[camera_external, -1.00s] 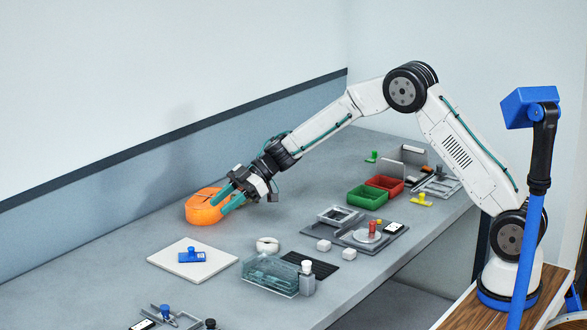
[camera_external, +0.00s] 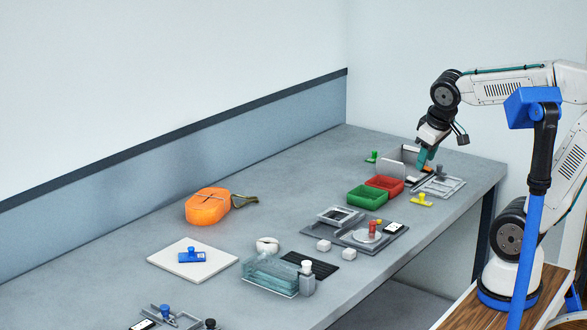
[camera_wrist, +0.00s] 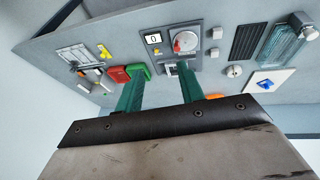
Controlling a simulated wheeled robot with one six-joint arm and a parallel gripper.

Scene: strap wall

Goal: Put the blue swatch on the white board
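The blue swatch (camera_external: 192,255) is a small flat blue piece with a round-topped knob. It lies on the white board (camera_external: 172,265) at the left of the bench, wholly inside the board's edges. Blue swatch (camera_wrist: 264,84) and white board (camera_wrist: 272,77) also show at the right of the wrist view. My gripper (camera_external: 425,161) is at the right, in front of the back-right fixtures and far from the swatch. In the wrist view its two teal fingers (camera_wrist: 158,82) stand apart with nothing held between them.
An orange case (camera_external: 207,206) with an olive strap lies behind the board. A clear rack (camera_external: 270,276) and a white ring are right of it. Green tray (camera_external: 367,198) and red tray (camera_external: 384,184) sit near my gripper. The bench's left-rear strip is clear.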

